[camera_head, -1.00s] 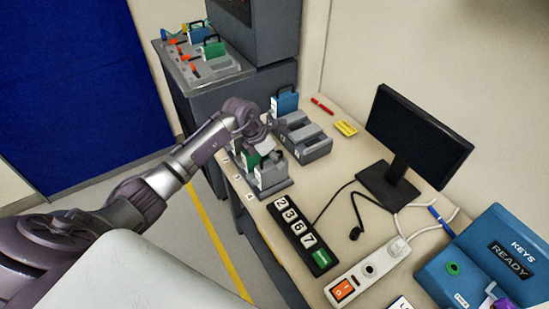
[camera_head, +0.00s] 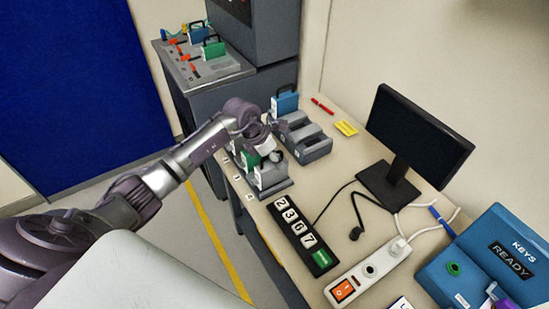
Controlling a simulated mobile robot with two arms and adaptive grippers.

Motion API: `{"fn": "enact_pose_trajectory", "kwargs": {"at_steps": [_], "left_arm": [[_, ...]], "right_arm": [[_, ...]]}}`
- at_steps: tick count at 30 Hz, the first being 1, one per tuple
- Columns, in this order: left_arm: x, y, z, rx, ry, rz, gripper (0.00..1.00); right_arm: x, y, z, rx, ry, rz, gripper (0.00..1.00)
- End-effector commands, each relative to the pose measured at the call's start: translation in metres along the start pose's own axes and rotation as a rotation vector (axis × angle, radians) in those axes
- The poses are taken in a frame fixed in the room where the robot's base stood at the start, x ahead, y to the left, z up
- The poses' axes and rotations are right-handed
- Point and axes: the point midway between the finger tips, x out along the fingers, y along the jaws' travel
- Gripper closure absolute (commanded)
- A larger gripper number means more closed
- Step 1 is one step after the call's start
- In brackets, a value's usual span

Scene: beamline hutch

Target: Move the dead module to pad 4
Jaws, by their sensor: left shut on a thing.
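My left gripper (camera_head: 266,146) is over the row of numbered pads on the bench, shut on a module. My wrist and fingers hide much of it. A grey module with a green part (camera_head: 250,158) shows just below the fingers. Another grey module (camera_head: 270,177) with a pale front stands at the near end of the row, by the label 4 (camera_head: 250,196). I cannot tell which of these is in the fingers, or which is dead. A blue module with a black handle (camera_head: 285,103) stands at the far end. My right gripper is out of view.
A grey dock (camera_head: 306,140) sits right of the pads. Nearer are a black number strip (camera_head: 300,234), a power strip (camera_head: 370,270), a monitor (camera_head: 415,135) and a blue key box (camera_head: 495,260). A side cabinet (camera_head: 215,68) holds green and blue modules.

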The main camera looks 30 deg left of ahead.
Motion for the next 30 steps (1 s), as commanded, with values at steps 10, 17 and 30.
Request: {"fn": "enact_pose_trajectory", "kwargs": {"at_steps": [10, 17, 30], "left_arm": [[0.0004, 0.0004, 0.0003, 0.0, -0.002, 0.0, 1.0], [0.0026, 0.0006, -0.0007, 0.0, -0.002, 0.0, 1.0], [0.0066, 0.001, -0.0024, 0.0, -0.001, 0.0, 1.0]], "right_arm": [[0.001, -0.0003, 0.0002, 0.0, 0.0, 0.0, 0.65], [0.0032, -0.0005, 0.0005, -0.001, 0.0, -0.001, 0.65], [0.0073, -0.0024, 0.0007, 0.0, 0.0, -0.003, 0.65]]}}
